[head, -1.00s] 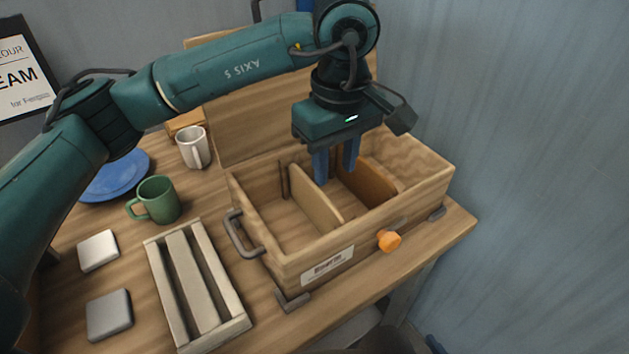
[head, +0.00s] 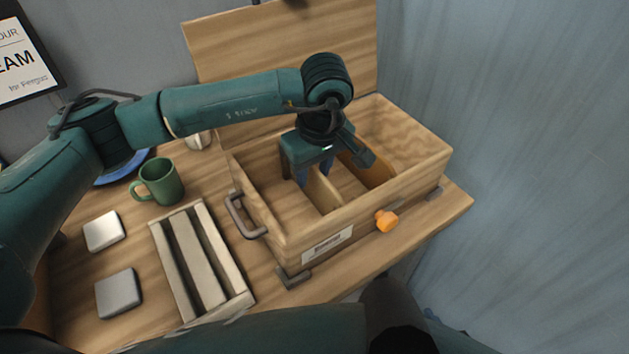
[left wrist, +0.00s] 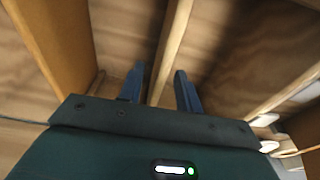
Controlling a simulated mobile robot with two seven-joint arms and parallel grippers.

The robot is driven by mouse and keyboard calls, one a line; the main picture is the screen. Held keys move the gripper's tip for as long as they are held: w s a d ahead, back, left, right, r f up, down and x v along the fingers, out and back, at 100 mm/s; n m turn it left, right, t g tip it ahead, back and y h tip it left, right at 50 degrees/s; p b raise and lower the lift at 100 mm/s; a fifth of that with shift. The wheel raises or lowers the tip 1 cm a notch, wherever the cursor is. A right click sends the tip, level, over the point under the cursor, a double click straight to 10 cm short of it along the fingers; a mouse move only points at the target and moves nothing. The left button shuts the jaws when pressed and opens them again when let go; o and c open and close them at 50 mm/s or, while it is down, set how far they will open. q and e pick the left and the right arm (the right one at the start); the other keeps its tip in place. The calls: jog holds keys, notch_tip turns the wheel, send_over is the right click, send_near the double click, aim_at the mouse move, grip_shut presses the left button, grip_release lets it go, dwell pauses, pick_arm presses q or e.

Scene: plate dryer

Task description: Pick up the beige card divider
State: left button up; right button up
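The beige card divider (head: 323,194) stands upright inside the wooden box, its far part hidden under my left gripper. My left gripper (head: 314,172) points down into the box, over the divider. In the left wrist view, its two blue fingers (left wrist: 158,82) are apart, with the divider (left wrist: 173,42) running between them. A gap shows on both sides, so the fingers do not grip it. My right gripper is not in view.
A darker brown divider (head: 372,170) stands to the right in the wooden box (head: 290,248). The box's hinged lid (head: 240,50) stands open behind. A slatted wooden tray (head: 235,290), a green mug (head: 160,183) and two square blocks lie left.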

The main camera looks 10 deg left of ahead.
pick_arm(q)
jog(key=shift+w+f, duration=0.1)
jog(key=shift+f, duration=0.65)
jog(key=shift+c, duration=0.4)
grip_shut()
